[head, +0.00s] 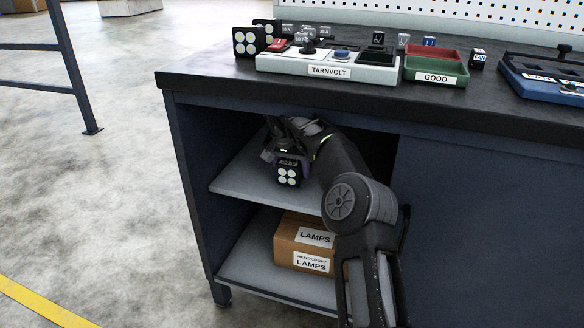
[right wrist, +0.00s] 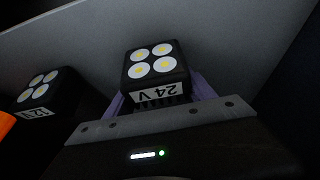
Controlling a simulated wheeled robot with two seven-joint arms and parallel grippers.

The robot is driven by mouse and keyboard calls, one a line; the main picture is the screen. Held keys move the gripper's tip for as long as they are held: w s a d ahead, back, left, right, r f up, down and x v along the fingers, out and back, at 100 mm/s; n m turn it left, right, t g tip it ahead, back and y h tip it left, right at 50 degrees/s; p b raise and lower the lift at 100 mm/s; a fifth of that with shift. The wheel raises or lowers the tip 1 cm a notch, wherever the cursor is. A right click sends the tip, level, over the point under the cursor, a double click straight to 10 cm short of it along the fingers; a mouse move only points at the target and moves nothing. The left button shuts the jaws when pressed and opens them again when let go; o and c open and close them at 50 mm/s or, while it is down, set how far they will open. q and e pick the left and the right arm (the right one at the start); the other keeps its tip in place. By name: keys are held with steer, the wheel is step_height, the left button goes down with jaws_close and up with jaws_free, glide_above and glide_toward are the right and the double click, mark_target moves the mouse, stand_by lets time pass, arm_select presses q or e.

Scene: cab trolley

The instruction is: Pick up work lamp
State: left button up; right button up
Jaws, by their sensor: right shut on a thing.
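A black work lamp (right wrist: 155,64) with four round white and yellow lights and an upside-down 24 V label is between the purple fingers of my right gripper (right wrist: 160,98). In the head view the lamp (head: 287,174) shows inside the open cabinet, at the upper shelf, with my right gripper (head: 284,158) shut around it. Whether the lamp touches the shelf I cannot tell. A second work lamp (right wrist: 38,92), labelled 12 V, is to the left in the right wrist view. My left gripper is not in view.
The bench top (head: 210,79) overhangs the cabinet. The upper shelf (head: 240,178) has bare room at its left. A LAMPS carton (head: 290,245) stands on the lower shelf. The TARNVOLT fixture (head: 350,73), another lamp (head: 248,42) and a green GOOD tray (head: 457,70) stand on top.

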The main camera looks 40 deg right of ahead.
steer(key=a+b, duration=0.1)
steer(key=s+a+b, duration=0.1)
steer(key=b, duration=0.1)
steer(key=shift+s+a+f, duration=0.1)
steer(key=shift+s+f, duration=0.15)
steer(key=shift+f, duration=0.1)
steer(key=s+a, duration=0.8)
steer(key=a, duration=0.4)
steer(key=shift+s+a+r+b, duration=0.25)
steer(key=shift+s+r+b, duration=0.05)
steer(key=shift+s+r, duration=0.05)
